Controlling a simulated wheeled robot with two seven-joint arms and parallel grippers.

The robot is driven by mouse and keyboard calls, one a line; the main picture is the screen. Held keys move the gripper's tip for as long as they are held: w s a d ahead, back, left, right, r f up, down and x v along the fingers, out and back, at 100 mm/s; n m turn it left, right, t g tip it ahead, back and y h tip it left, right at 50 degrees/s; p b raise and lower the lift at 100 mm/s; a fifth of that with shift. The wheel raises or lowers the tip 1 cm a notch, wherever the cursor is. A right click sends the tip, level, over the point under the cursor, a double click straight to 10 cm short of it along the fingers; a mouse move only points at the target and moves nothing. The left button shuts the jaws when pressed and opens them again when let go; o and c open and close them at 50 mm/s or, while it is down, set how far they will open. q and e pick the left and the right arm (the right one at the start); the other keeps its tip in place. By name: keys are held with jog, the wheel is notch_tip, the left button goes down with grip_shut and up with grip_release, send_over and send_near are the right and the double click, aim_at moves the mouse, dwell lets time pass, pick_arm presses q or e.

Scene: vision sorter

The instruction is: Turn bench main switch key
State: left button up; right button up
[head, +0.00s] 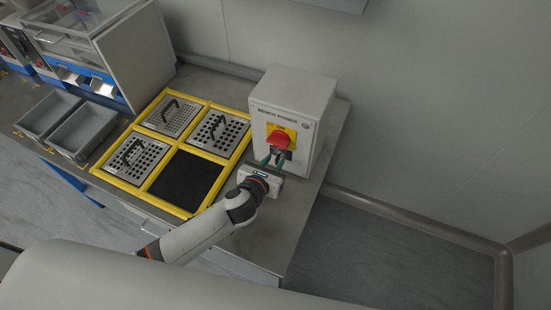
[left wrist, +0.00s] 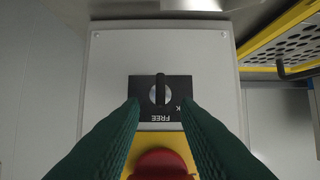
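The grey bench power box (head: 292,100) stands at the right end of the bench, with a red knob (head: 279,139) on a yellow plate. In the left wrist view its face appears upside down. A black plate (left wrist: 183,88) there bears the word FREE and a partly hidden label ending in K. The key (left wrist: 160,88) is a black bar over a silver disc, standing vertical in the picture. My left gripper (head: 271,160) faces the box. Its dark green fingers (left wrist: 159,108) are apart, on either side below the key, with nothing between them. My right gripper is out of view.
Left of the box, a yellow frame (head: 191,149) holds several perforated plates with black handles and one dark empty cell (head: 186,181). Two grey bins (head: 83,130) and a cabinet (head: 130,55) stand farther left. A wall is behind; bare bench lies right of my gripper.

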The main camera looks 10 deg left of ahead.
pick_arm(q)
jog(key=shift+w+d+f, duration=0.1)
jog(key=shift+w+f, duration=0.05)
jog(key=shift+w, duration=0.35)
jog(key=shift+w+f, duration=0.2)
jog(key=shift+w, duration=0.15)
grip_shut()
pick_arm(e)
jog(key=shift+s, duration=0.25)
